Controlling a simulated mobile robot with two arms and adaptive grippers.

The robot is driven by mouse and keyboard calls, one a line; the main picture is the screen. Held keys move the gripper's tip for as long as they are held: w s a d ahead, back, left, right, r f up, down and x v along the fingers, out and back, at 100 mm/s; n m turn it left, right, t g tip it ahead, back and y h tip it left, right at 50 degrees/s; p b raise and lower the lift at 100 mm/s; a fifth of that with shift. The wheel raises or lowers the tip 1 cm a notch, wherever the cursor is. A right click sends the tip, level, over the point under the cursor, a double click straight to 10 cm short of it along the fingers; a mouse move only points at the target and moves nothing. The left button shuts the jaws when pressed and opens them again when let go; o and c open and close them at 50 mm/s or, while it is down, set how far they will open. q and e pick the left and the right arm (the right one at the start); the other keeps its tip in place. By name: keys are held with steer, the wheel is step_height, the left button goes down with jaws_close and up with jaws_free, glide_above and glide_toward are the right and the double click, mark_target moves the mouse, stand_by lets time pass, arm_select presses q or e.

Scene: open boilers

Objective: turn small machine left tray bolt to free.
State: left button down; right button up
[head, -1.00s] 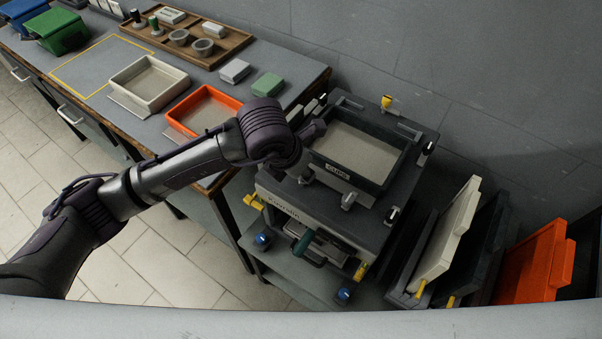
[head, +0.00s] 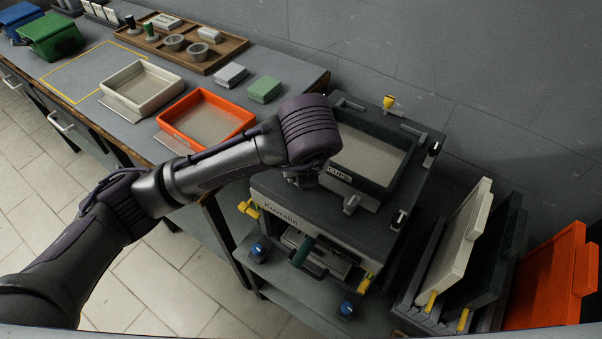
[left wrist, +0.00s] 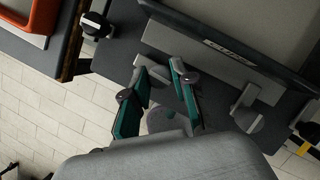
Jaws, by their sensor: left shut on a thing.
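The small machine (head: 292,207) holds a dark tray marked CUPS (head: 372,160) on its top. In the left wrist view the tray's front wall (left wrist: 215,47) runs across the top. My left gripper (left wrist: 160,75) has its teal fingers on either side of the left tray bolt (left wrist: 163,118) at the tray's front and is shut on it. The bolt's grey bar and rounded knob are partly hidden by the fingers and wrist. The right tray bolt (head: 351,203) stands free at the tray's front. My right gripper is not in view.
A bench with an orange tray (head: 207,119), a cream tray (head: 141,86) and a wooden caddy (head: 183,50) stands to the left. Upright cream (head: 462,240), dark and orange panels (head: 545,280) stand at the right. Clamps with knobs (head: 400,218) line the machine's top.

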arm_select(q)
steer(key=shift+n, duration=0.5)
steer(key=c, duration=0.9)
jaws_free()
steer(key=shift+c, duration=0.2)
steer(key=shift+r, duration=0.1)
steer(key=shift+r, duration=0.25)
steer(key=v, duration=1.1)
steer(key=shift+d, duration=0.2)
steer(key=shift+s+r, duration=0.1)
